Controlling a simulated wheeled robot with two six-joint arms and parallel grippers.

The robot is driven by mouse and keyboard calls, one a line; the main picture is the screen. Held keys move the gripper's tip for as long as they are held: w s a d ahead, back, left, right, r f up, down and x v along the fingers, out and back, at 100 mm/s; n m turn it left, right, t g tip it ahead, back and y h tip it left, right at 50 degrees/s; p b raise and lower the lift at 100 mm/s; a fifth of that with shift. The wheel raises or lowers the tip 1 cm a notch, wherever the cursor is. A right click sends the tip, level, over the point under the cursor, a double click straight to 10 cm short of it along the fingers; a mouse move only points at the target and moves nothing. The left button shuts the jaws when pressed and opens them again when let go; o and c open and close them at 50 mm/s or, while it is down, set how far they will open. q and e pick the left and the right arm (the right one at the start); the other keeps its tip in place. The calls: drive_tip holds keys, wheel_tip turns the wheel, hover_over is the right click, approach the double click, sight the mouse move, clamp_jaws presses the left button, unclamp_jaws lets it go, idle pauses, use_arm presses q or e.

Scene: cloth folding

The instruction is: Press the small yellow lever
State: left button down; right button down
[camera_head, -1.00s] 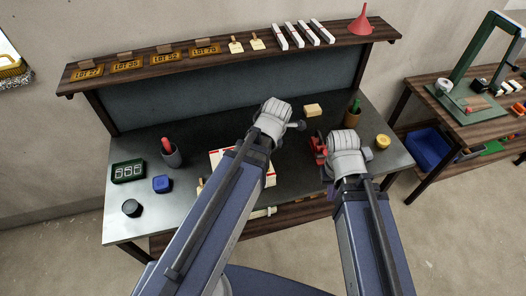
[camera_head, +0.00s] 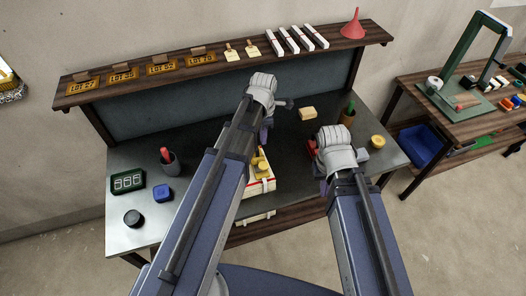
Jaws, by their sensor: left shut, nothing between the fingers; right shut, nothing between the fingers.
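A small yellow lever-like part (camera_head: 260,161) stands on a cream box with red edging (camera_head: 262,184) in the middle of the bench. My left arm covers the left side of the box. My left gripper (camera_head: 266,135) is shut and empty, just behind and above the yellow part; I cannot tell whether it touches. My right gripper (camera_head: 324,187) is shut and empty, to the right of the box, and is mostly hidden by its own wrist.
A red object (camera_head: 312,150) sits partly behind my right wrist. A tan block (camera_head: 308,113), a brown cup (camera_head: 347,117) and a yellow round item (camera_head: 377,142) are at the right. A dark cup (camera_head: 170,163), blue block (camera_head: 162,193) and green case (camera_head: 128,181) stand at the left.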

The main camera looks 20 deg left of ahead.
sight(264, 165)
use_arm(q)
wheel_tip(264, 165, down, 14)
drive_tip(key=b, duration=1.3)
drive_tip(key=shift+d+b, duration=0.1)
drive_tip(key=shift+b, duration=0.3)
drive_tip(key=shift+r, duration=0.1)
drive_tip(key=shift+s, duration=0.1)
